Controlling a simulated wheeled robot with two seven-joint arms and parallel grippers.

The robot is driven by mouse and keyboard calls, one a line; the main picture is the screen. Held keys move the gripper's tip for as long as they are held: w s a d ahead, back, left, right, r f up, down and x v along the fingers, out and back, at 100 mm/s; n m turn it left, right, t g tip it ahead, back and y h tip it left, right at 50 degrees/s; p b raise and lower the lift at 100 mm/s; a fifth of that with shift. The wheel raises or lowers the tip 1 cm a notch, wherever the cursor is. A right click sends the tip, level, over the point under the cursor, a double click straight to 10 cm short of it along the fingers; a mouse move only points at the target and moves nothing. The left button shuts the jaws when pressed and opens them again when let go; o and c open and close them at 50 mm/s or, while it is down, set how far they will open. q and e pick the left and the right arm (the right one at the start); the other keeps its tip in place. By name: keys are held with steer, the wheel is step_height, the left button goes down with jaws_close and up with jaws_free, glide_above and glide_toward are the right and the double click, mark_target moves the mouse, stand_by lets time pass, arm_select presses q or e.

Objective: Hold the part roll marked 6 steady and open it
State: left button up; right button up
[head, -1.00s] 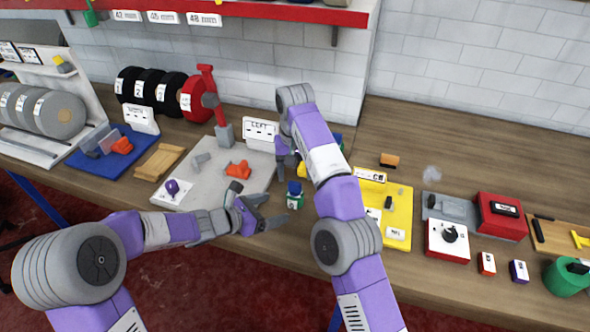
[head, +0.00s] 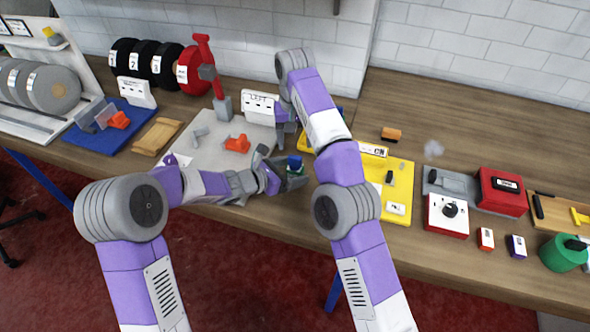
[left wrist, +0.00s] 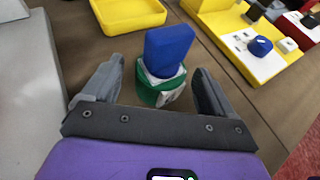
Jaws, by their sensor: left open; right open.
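A small green roll-like thing (left wrist: 160,92) with a white label and a blue block-shaped top (left wrist: 168,48) stands on the bench. In the head view the blue top (head: 295,161) shows at my left gripper. I cannot read a 6 on it. My left gripper (head: 283,172) is open, low over the bench, with its fingers (left wrist: 157,88) on either side of the green part and a gap showing at each side. My right gripper (head: 287,137) is open near the LEFT sign, above the bench, partly hidden by my right arm.
A grey board (head: 213,151) with an orange-red part lies left of my left gripper. Numbered black rolls (head: 145,62) and a red roll stand at the back. Bare wood (head: 450,100) is free at the back right.

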arm_select(q)
steer(key=c, duration=1.4)
steer(key=o, duration=1.4)
